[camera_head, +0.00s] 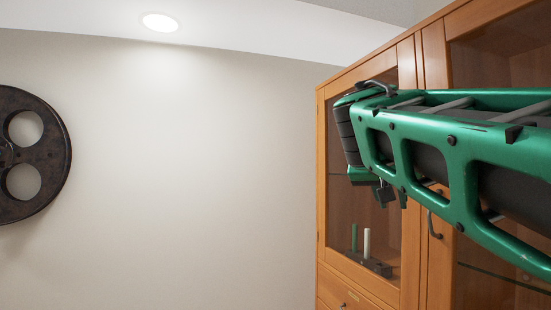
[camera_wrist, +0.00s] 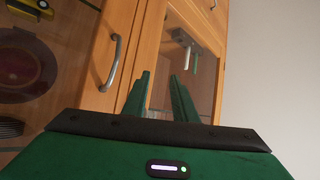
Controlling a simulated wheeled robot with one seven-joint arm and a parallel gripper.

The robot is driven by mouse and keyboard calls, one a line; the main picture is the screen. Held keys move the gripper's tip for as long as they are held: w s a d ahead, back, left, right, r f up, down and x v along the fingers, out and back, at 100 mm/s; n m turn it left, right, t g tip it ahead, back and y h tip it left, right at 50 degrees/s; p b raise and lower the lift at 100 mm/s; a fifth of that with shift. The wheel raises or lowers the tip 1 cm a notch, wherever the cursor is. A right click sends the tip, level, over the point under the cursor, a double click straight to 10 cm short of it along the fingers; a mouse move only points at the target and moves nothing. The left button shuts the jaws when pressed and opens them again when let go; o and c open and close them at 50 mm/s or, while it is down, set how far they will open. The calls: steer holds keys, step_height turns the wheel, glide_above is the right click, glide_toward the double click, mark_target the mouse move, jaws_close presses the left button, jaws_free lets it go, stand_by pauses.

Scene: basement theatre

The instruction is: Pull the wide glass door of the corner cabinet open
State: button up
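The corner cabinet (camera_head: 411,255) is orange-brown wood with glass doors, on the right in the head view. Its wide glass door (camera_head: 480,288) is at the right edge, largely behind my green arm, and looks shut. A dark curved bar handle (camera_head: 434,226) stands on this door's wooden stile; it also shows in the wrist view (camera_wrist: 115,62). My gripper (camera_wrist: 160,75) is open and empty, with a gap between its green fingers. The fingers lie right of the handle in the wrist view, apart from it. In the head view my gripper (camera_head: 392,196) is partly hidden by its own body.
A neighbouring narrower glass door (camera_head: 345,225) is shut; a holder with candle-like sticks (camera_head: 367,258) stands behind its glass. A drawer (camera_head: 340,292) is below. A yellow object (camera_wrist: 30,8) shows behind the wide door's glass. The plain wall (camera_head: 200,170) carries a dark reel (camera_head: 52,155).

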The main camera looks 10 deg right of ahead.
steer(key=w+a+r+t+h, duration=0.2)
steer(key=w+a+r, duration=0.1)
steer(key=r, duration=0.4)
steer(key=w+a+r+t+h, duration=0.1)
steer(key=w+a+r+h, duration=0.1)
steer(key=w+a+r, duration=0.35)
steer(key=s+d+f+m+g+h, duration=0.2)
steer(key=s+d+m+g+h, duration=0.1)
steer(key=s+m+g+h, duration=0.3)
steer(key=w+d+t, duration=0.1)
steer(key=w+d, duration=0.1)
steer(key=d, duration=0.7)
steer(key=shift+w+d+r+y, duration=0.15)
steer(key=shift+w+d+y, duration=0.15)
steer(key=shift+w+d, duration=0.1)
steer(key=shift+c, duration=0.3)
steer(key=shift+s, duration=0.1)
jaws_close()
